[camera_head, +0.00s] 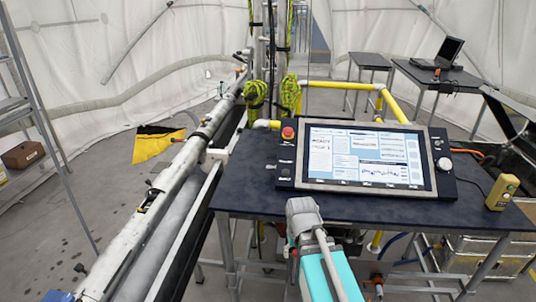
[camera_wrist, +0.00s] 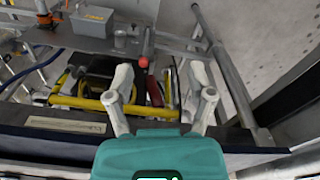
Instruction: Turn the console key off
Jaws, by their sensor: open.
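The console (camera_head: 366,155) lies on a dark table, with a lit screen, a red button (camera_head: 288,132) at its upper left and a pale round knob (camera_head: 444,164) at its right. Small controls sit on its left strip below the red button; they are too small to tell which is the key. My gripper (camera_wrist: 160,90) is open and empty in the wrist view, its two pale fingers spread apart. In the head view, my teal and grey arm reaches up from the bottom toward the table's front edge, below the console. The console does not clearly show in the wrist view.
The dark table (camera_head: 252,190) has bare room left of the console. A yellow handheld box (camera_head: 502,192) stands at its right. A long white pipe (camera_head: 178,170) runs along the left. A laptop (camera_head: 441,54) sits on a rear table. Yellow rails (camera_head: 340,86) stand behind the console.

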